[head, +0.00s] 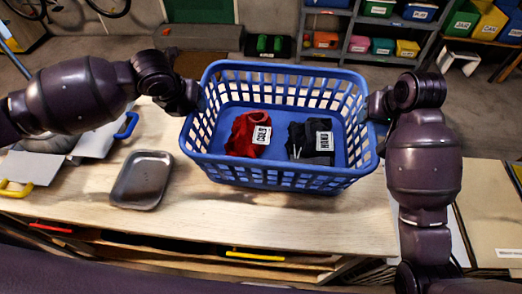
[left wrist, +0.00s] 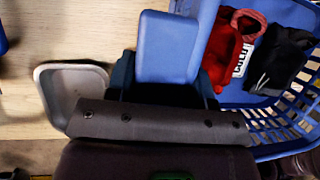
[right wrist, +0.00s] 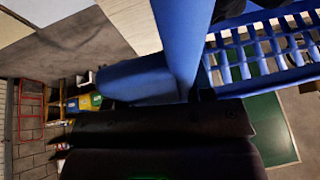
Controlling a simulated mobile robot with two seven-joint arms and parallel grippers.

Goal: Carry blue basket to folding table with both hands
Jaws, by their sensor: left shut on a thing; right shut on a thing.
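The blue basket (head: 277,181) is upright over the wooden folding table (head: 340,222) in the head view. I cannot tell whether its base touches the tabletop. Inside lie a red garment (head: 243,136) with a white label and a dark garment (head: 297,142) with a white label. My left gripper (head: 197,103) is shut on the basket's left side, and the basket shows close up in the left wrist view (left wrist: 263,112). My right gripper (head: 370,106) is shut on the basket's right side. The fingertips are partly hidden by the rim and the wrists.
A grey metal tray (head: 142,180) lies on the table left of the basket. Clipboard-like boards (head: 33,167) lie farther left. Shelves with coloured bins (head: 370,45) stand at the back. Bare tabletop shows in front of the basket.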

